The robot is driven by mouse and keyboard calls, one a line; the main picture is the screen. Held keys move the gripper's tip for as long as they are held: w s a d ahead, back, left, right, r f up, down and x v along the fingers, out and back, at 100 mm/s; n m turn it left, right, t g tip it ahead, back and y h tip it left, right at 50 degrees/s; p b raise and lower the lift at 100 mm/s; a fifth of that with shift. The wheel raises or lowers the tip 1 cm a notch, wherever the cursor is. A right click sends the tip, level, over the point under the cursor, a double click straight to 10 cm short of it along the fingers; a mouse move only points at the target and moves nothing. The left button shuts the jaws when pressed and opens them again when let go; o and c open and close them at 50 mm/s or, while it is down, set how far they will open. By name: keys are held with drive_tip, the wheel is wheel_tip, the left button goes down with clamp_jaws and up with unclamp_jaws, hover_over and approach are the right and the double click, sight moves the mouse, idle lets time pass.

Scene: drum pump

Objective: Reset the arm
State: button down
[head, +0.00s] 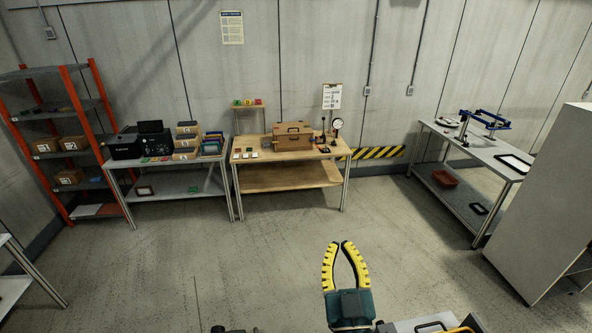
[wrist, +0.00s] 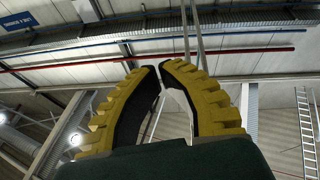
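My gripper (head: 344,243) has two curved yellow-and-black fingers on a dark teal body. In the head view it points up and away over bare floor, well in front of the benches. Its fingertips come almost together, with a thin gap at the tips and an empty space between the bowed fingers. In the wrist view the gripper (wrist: 160,66) points toward the ceiling, and nothing is held between the fingers. My arm behind the gripper is mostly out of view at the bottom of the head view.
A wooden bench (head: 260,179) holds a brown case (head: 293,136) and a gauge (head: 337,124). A grey table (head: 175,192) and an orange shelf rack (head: 84,126) stand left. Another table (head: 470,150) and a pale cabinet (head: 545,205) stand right. The floor between is clear.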

drive_tip(key=s+r+m+t+h, duration=0.1)
drive_tip(key=s+r+m+h, duration=0.3)
drive_tip(key=r, duration=0.5)
drive_tip(key=s+r+m+t+h, duration=0.15)
drive_tip(key=s+r, duration=0.35)
drive_tip(key=r, duration=0.5)
drive_tip(key=s+a+n+g+y, duration=0.2)
drive_tip(key=s+n+y, duration=0.1)
drive_tip(key=s, duration=0.5)
drive_tip(key=shift+r+g+y, duration=0.35)
drive_tip(key=shift+r+y, duration=0.1)
